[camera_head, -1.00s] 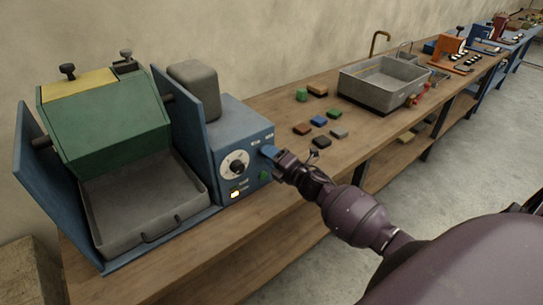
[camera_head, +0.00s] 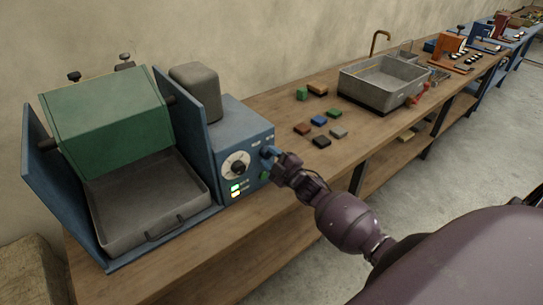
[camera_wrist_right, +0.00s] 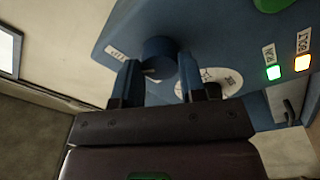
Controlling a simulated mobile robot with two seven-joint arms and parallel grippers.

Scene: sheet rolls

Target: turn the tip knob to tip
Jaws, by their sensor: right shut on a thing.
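The tip knob is a small blue knob (camera_wrist_right: 158,58) on the blue control panel of the machine. In the wrist view it sits between the two fingers of my right gripper (camera_wrist_right: 157,68), which is shut on it. The head view shows my right gripper (camera_head: 277,157) at the panel's upper right, partly covering the knob. The green drum (camera_head: 110,125) of the machine is tilted between two blue side plates, above an empty grey tray (camera_head: 150,195). My left gripper is not in view.
A white dial (camera_head: 236,164) is on the panel left of the knob. A green light (camera_wrist_right: 273,73) and an amber light (camera_wrist_right: 302,63) are lit. Several coloured blocks (camera_head: 319,121) and a grey basin (camera_head: 384,84) are on the wooden bench to the right.

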